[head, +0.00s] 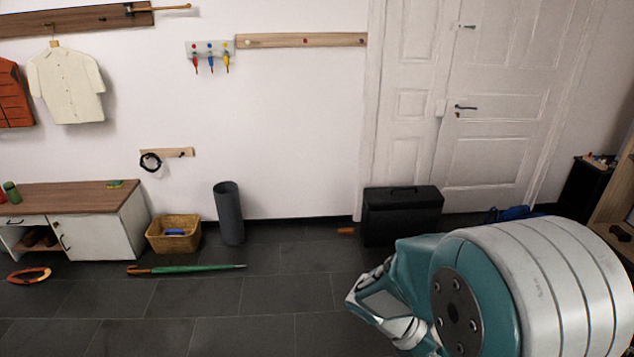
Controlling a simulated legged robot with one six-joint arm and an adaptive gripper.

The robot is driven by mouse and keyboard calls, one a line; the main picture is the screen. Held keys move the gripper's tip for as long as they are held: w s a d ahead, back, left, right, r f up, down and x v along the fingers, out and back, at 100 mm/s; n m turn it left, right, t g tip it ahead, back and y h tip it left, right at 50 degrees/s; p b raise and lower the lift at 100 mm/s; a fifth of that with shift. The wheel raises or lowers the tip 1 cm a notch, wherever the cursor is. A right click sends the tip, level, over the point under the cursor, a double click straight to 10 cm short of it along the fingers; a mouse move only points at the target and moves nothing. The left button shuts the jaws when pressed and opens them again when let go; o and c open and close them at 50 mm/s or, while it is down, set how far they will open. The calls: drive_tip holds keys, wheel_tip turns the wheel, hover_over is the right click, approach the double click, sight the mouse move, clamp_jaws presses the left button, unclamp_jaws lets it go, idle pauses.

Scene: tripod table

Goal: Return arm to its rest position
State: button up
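My arm fills the lower right of the head view, with a large white and teal link close to the camera. A smaller white and teal part of my arm shows to its left, over the dark tiled floor. My gripper's fingers cannot be made out, so I cannot tell their state or whether they hold anything. No tripod table shows in this view.
A black case (402,214) stands by the white door (497,110), behind my arm. A grey cylinder (228,213), a wicker basket (173,235) and a cabinet (92,236) line the wall.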

drive_tip(key=s+a+r+m+t+y, duration=0.3)
drive_tip(key=a+r+m+t+y, duration=0.1)
drive_tip(key=r+m, duration=0.3)
drive_tip(key=s+a+r+m+t+y, duration=0.4)
drive_tip(key=r+m, duration=0.4)
drive_tip(key=m, duration=0.4)
drive_tip(key=shift+s+t+y, duration=0.2)
drive_tip(key=shift+t+y, duration=0.6)
drive_tip(key=shift+y, duration=0.2)
